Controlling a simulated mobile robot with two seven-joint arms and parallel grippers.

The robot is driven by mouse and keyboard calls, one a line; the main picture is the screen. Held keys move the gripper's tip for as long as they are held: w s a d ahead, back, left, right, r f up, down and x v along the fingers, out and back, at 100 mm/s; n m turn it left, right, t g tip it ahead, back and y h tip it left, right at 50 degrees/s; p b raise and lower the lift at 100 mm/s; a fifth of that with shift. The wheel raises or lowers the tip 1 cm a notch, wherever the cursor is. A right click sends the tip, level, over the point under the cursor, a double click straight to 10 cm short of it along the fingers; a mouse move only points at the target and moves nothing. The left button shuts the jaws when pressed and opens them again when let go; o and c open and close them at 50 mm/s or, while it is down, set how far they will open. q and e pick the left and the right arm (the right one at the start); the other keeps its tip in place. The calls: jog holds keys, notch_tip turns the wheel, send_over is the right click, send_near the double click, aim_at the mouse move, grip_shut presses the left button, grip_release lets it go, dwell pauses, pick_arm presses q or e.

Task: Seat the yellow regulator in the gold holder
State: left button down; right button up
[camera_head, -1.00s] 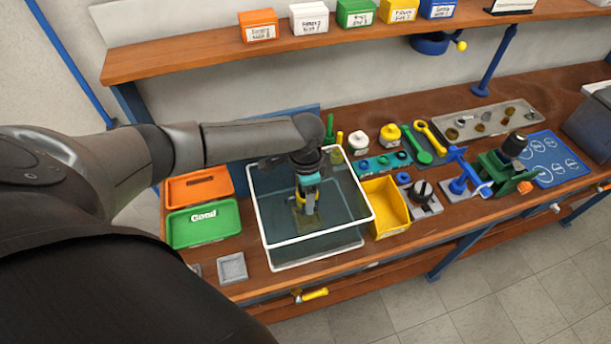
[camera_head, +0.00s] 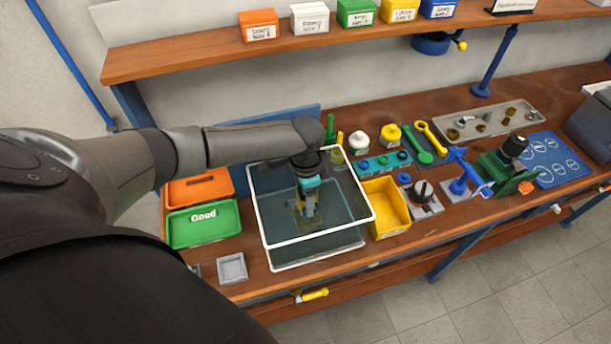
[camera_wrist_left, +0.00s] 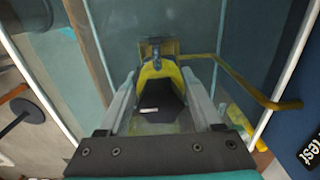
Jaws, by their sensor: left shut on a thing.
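The yellow regulator (camera_wrist_left: 153,74), with a dark body part, sits between the two fingers of my left gripper (camera_wrist_left: 160,102) in the left wrist view. The gripper is shut on it. In the head view my left gripper (camera_head: 308,208) points down inside the clear-walled tank (camera_head: 262,214). The gold holder (camera_wrist_left: 171,46) shows just beyond the regulator's far end in the left wrist view. The holder is low in the tank and partly hidden by the regulator and gripper. I cannot tell whether the regulator touches it. My right gripper is not in view.
A gold rod (camera_wrist_left: 240,82) runs beside the gripper in the left wrist view. The tank's walls surround the gripper. A yellow bin (camera_head: 387,207) stands right of the tank, and green (camera_head: 203,224) and orange (camera_head: 199,187) trays stand left.

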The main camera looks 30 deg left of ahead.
pick_arm(q)
jog(key=shift+f+b, duration=0.9)
jog(key=shift+f, duration=1.55)
dwell(1.9)
jog(key=shift+f, duration=0.15)
dwell(0.7)
jog(key=shift+c, duration=2.1)
grip_release()
jog(key=o, duration=0.4)
jog(key=shift+f, duration=0.1)
